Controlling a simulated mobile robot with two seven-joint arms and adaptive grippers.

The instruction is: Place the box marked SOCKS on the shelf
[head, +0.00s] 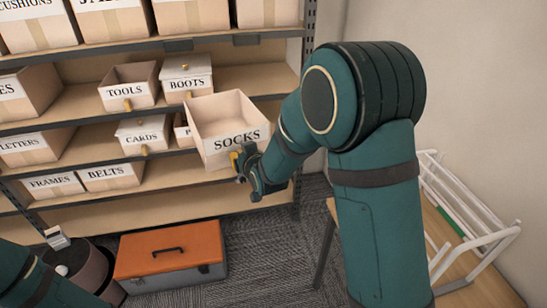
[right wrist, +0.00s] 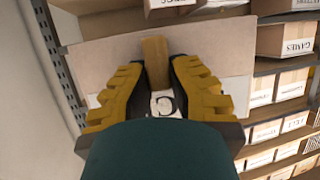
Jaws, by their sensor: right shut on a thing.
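The box marked SOCKS (head: 222,118) is an open-topped, pale cardboard-coloured box with a white label, and it looks empty. My right gripper (head: 243,163) is shut on the front of it, below the label. The box is slightly tilted in front of the right part of the shelf (head: 262,80). I cannot tell whether it touches a board. Only my left arm shows at the lower left; its gripper is out of frame.
Boxes marked TOOLS (head: 130,88), BOOTS (head: 187,78) and CARDS (head: 145,134) stand left of the held box; another is partly hidden behind it. Bare board lies right of BOOTS, before the metal upright (head: 305,40). An orange-lidded toolbox (head: 170,255) stands on the carpet.

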